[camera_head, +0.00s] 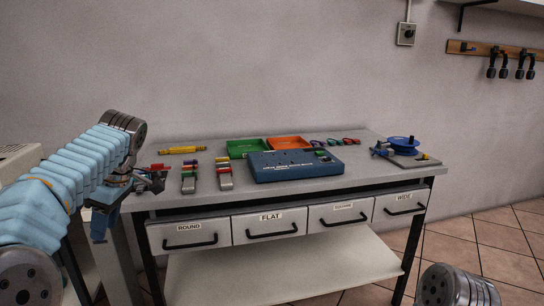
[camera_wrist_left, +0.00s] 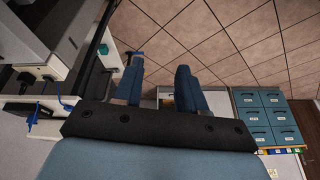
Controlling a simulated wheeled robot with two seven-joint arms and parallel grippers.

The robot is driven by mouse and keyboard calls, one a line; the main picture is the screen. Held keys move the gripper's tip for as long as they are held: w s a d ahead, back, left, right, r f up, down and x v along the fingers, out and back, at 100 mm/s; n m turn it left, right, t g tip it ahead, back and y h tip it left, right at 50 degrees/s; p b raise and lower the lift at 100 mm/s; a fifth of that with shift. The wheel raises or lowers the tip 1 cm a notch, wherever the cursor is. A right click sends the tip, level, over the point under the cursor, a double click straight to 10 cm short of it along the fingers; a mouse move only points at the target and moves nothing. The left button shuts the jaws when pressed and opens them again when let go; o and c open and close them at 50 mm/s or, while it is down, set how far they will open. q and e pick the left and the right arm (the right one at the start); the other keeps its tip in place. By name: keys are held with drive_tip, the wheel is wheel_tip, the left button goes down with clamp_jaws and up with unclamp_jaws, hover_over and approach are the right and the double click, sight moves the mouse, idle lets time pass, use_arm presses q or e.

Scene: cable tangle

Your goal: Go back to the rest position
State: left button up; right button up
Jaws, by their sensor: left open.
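My left arm comes in from the left in the head view, bent at the table's left end. Its gripper (camera_head: 100,225) hangs beside the left edge of the workbench (camera_head: 360,185), pointing down. In the left wrist view the two blue fingers of the left gripper (camera_wrist_left: 158,88) stand apart with nothing between them, so it is open and empty. Floor tiles show beyond the fingers. My right gripper is out of view; only a rounded grey part of my right arm shows at the lower right of the head view.
A blue box (camera_head: 295,165), a green tray (camera_head: 247,147), an orange tray (camera_head: 288,142) and a blue reel (camera_head: 402,144) stand on the workbench. Several small coloured connectors lie near its left end. Labelled drawers (camera_head: 270,226) are below. A blue drawer cabinet (camera_wrist_left: 262,115) shows in the wrist view.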

use_arm(q)
drive_tip(key=w+d+f+m+h, duration=0.1)
drive_tip(key=d+f+m, duration=0.3)
drive_tip(key=f, duration=0.7)
drive_tip(key=w+d+f+m+h, duration=0.1)
drive_tip(key=d+f+m+h, duration=0.2)
drive_tip(key=f, duration=0.8)
drive_tip(key=w+d+f+m, duration=0.1)
drive_tip(key=d+f+m, duration=0.4)
drive_tip(key=f, duration=0.6)
drive_tip(key=s+d+f+m+h, duration=0.1)
drive_tip(key=s+d+f+h, duration=0.1)
drive_tip(key=s+d+f, duration=0.4)
drive_tip(key=s+d+f+m+h, duration=0.15)
drive_tip(key=s+f, duration=0.25)
drive_tip(key=f, duration=0.4)
drive_tip(key=s+d+f+m, duration=0.1)
drive_tip(key=s+d+f, duration=0.1)
drive_tip(key=s, duration=0.5)
drive_tip(key=s+d+f+m+t, duration=0.1)
drive_tip(key=s+d+f, duration=0.2)
drive_tip(key=s, duration=0.3)
drive_tip(key=shift+s+h, duration=0.35)
drive_tip(key=shift+h, duration=0.1)
